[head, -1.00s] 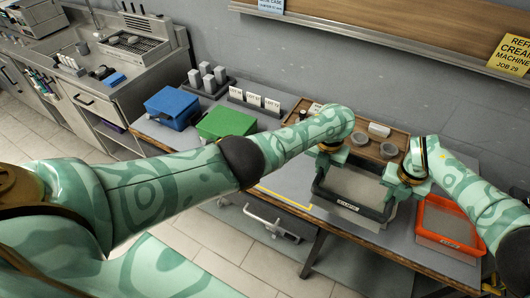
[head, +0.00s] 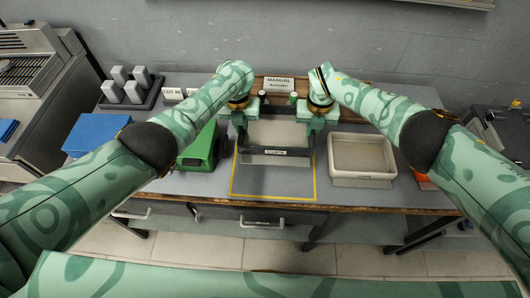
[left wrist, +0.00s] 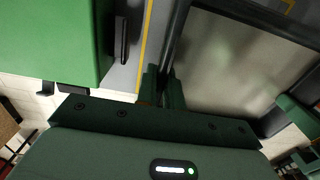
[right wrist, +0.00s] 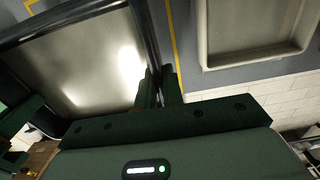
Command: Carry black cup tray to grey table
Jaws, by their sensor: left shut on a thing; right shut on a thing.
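The black cup tray (head: 262,151) has a dark rim, a pale flat inside and a front label; I see no cups in it. My left gripper (head: 243,122) is shut on its left rim. My right gripper (head: 312,122) is shut on its right rim. The tray looks level over a yellow outlined area on a grey table (head: 208,187); whether it touches the top I cannot tell. The left wrist view shows the tray (left wrist: 235,60) between the left fingers and beyond; the right wrist view shows its other side (right wrist: 85,65).
A cream tray (head: 362,181) stands close on the right. A green box (head: 199,150) stands close on the left, a blue box (head: 97,137) farther left. Grey blocks on a black stand (head: 131,99) are behind. A wooden tray and sign (head: 279,84) are at the back.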

